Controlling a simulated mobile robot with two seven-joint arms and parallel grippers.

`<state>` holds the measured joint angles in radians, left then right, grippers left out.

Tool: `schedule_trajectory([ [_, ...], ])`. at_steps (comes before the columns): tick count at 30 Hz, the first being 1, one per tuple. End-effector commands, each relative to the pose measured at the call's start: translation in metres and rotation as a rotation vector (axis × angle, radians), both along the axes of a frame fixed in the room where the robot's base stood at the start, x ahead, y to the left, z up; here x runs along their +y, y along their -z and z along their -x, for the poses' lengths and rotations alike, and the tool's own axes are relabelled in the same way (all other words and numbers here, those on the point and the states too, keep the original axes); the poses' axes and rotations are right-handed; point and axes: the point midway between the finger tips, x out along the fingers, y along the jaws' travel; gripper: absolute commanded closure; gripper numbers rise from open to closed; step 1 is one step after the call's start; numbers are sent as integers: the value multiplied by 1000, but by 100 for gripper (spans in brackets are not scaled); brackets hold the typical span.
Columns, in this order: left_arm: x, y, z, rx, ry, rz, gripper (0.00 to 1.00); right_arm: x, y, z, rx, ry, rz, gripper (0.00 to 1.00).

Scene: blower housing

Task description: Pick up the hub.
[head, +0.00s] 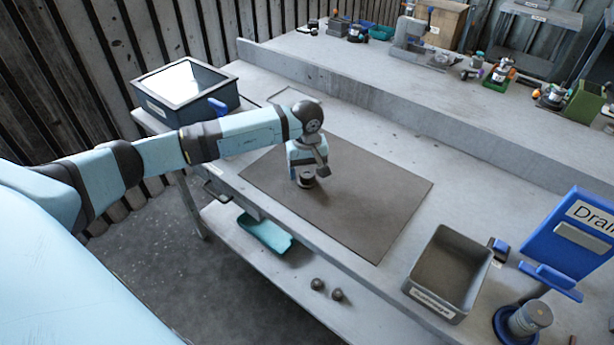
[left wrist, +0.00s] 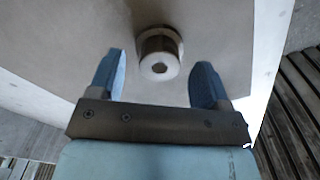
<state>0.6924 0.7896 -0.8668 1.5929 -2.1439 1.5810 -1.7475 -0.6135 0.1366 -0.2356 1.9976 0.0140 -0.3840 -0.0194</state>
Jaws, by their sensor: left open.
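The hub (left wrist: 159,58) is a short round metal piece with a wider flange and a hole in its end face. It stands on the brown mat (head: 375,205) on the bench. In the head view the hub (head: 306,182) shows just below my left gripper (head: 305,172), partly covered by it. In the left wrist view my left gripper (left wrist: 155,80) is open, its two blue fingers apart. The hub lies between and slightly beyond the fingertips, and I see no contact. My right gripper is not in view.
A grey bin (head: 447,273) stands at the bench's right front, beside a blue "Drain" sign (head: 570,235). A dark open box (head: 187,88) is at the left. Several parts stand on the raised back shelf (head: 370,65). The mat's right part is clear.

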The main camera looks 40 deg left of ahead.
Motion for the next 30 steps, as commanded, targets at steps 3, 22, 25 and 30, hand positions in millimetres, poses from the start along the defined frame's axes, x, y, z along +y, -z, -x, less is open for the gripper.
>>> schedule_trajectory([
  [3,-1,15,0,1,0,2,29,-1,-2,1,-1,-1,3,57],
  [22,0,22,0,-1,0,1,74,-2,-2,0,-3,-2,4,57],
  [25,0,22,0,-1,0,1,74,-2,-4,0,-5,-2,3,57],
  [30,0,18,-1,-3,0,1,74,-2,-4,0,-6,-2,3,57],
])
